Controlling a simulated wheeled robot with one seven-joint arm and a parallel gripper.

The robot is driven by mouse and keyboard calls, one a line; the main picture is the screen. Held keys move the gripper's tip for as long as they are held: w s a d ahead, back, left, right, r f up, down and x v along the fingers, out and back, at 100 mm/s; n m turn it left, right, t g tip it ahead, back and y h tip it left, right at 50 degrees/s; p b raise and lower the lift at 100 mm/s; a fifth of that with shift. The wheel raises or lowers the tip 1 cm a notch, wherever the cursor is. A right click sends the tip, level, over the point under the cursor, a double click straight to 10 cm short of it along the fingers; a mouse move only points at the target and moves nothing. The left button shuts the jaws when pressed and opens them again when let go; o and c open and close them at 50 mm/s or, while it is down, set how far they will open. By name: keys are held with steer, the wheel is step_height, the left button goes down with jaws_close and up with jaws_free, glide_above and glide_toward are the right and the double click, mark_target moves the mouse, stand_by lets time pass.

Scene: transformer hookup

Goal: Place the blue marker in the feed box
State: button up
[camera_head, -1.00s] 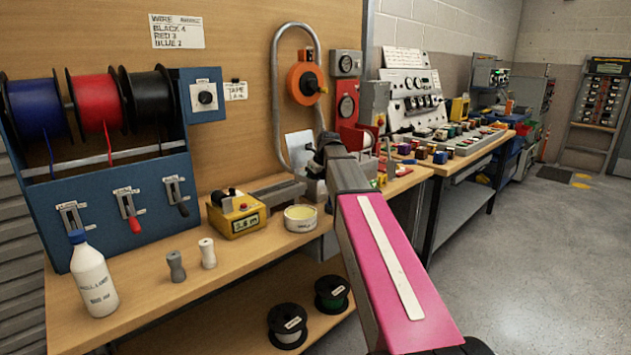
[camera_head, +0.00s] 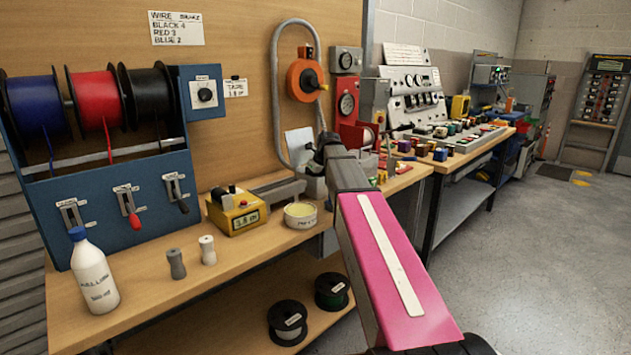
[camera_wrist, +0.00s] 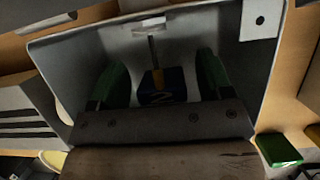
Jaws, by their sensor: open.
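In the wrist view, my gripper (camera_wrist: 158,78) is open, with a dark green finger at each side. In the head view, my arm reaches toward the far end of the near bench, and my gripper's fingers are hidden there.
A green block (camera_wrist: 279,149) lies at the lower right of the wrist view. In the head view, several coloured blocks (camera_head: 440,153) stand on the far bench. A yellow meter (camera_head: 238,212), a tape roll (camera_head: 300,214) and a bottle (camera_head: 93,275) stand on the near bench.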

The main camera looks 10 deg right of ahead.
steer(key=shift+r, duration=0.35)
steer(key=v, duration=1.2)
steer(key=shift+r, duration=0.2)
stand_by(0.4)
